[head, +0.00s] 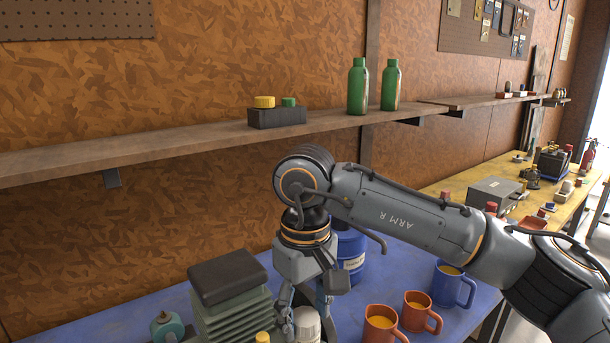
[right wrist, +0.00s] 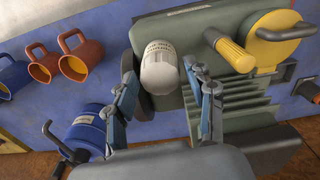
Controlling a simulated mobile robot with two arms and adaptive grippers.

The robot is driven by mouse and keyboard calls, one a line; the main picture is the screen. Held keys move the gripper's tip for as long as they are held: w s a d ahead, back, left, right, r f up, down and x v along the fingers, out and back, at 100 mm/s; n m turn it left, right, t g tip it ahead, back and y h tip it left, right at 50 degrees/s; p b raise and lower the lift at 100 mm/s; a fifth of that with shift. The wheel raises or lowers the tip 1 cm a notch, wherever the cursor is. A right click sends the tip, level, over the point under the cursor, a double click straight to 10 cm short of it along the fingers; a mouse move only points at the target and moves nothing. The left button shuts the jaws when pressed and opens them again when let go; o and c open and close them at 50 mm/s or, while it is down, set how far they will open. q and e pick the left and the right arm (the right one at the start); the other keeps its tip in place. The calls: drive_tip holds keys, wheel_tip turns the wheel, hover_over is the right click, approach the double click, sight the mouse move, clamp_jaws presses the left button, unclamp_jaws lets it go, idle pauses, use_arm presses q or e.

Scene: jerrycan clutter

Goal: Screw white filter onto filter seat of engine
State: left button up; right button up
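The white filter (right wrist: 159,66) shows in the right wrist view against the grey-green engine (right wrist: 206,40). Its top also shows in the head view (head: 308,325) at the bottom edge, beside the engine (head: 232,312). My right gripper (head: 305,312) points down over the filter. In the right wrist view the right gripper (right wrist: 161,74) is open, with one finger on each side of the filter and small gaps between. The filter seat is hidden, so I cannot tell whether the filter is seated. My left gripper is not in view.
A yellow handle (right wrist: 230,50) and a round yellow cap (right wrist: 279,39) are on the engine near the filter. A blue drum (head: 352,254), orange mugs (head: 381,325) and a blue mug (head: 453,287) stand on the blue table (head: 395,270). A wooden shelf (head: 200,140) crosses above.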

drive_tip(key=c, duration=0.6)
drive_tip(key=m, duration=0.2)
drive_tip(key=shift+f+m+b, duration=0.1)
drive_tip(key=shift+m+b, duration=0.3)
drive_tip(key=shift+c, duration=0.2)
drive_tip(key=shift+m, duration=1.1)
drive_tip(key=m+b, duration=0.1)
drive_tip(key=m, duration=0.1)
drive_tip(key=shift+m, duration=1.5)
